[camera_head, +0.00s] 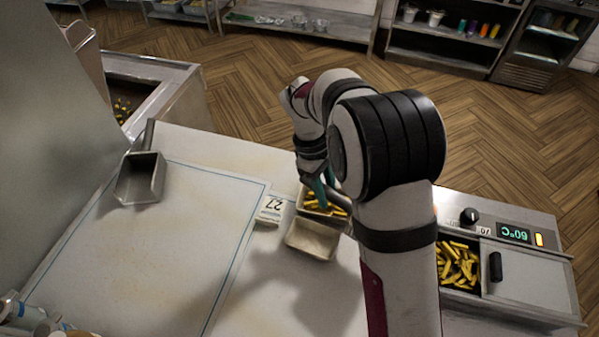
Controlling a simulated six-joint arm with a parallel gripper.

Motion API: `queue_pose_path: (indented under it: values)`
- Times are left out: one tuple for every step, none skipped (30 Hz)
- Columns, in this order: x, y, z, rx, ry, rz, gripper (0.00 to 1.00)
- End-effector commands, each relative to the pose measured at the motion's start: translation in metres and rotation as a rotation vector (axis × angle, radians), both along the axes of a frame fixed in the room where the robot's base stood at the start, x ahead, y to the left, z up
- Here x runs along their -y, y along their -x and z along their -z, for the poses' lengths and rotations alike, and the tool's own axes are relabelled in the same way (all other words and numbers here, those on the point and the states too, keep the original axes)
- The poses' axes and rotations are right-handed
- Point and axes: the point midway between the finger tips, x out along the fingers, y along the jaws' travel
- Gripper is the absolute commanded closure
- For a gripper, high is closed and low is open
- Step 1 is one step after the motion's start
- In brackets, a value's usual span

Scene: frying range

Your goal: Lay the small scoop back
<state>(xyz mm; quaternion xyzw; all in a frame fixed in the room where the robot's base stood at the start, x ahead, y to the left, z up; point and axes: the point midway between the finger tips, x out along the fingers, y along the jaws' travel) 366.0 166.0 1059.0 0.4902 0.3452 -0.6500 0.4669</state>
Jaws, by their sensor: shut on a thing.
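My gripper (322,190), with teal fingers, points down at the middle of the counter, just above a small metal tray of fries (308,208). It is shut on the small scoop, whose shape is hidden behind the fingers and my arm. I cannot tell whether the scoop touches the tray or the fries. A larger metal scoop (140,180) lies at the left, on the edge of a pale blue-bordered mat (150,260).
An empty metal tray (312,240) stands in front of the fries tray, beside a card marked 27 (270,206). A heated unit (530,270) with fries and a 60°C display is at right. A fryer basin (150,80) is at back left. The mat is mostly clear.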

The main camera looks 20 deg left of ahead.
Motion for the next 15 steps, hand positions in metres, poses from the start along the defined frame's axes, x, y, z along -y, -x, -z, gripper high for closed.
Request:
queue_pose_path:
  values:
    - [0.017,-0.012,0.005,-0.002,0.001,0.167,1.00]
    - [0.027,-0.018,0.007,-0.002,0.001,0.276,1.00]
    - [0.039,-0.025,0.010,-0.001,0.001,0.414,1.00]
    - [0.048,-0.030,0.013,-0.001,0.001,0.510,1.00]
    - [0.056,-0.034,0.014,0.000,0.001,0.597,1.00]
    - [0.065,-0.038,0.017,-0.001,0.002,0.697,1.00]
    - [0.071,-0.041,0.018,0.000,0.000,0.763,1.00]
    - [0.076,-0.043,0.019,0.000,0.001,0.820,1.00]
    - [0.082,-0.045,0.021,0.001,0.002,0.884,1.00]
    - [0.086,-0.047,0.022,0.000,0.001,0.924,1.00]
    - [0.089,-0.048,0.023,0.001,0.002,0.957,1.00]
    - [0.092,-0.049,0.023,0.000,0.001,0.992,1.00]
    - [0.094,-0.050,0.024,0.001,0.002,1.011,1.00]
    - [0.095,-0.050,0.025,0.001,0.002,1.025,1.00]
    - [0.096,-0.050,0.027,0.001,0.002,1.035,1.00]
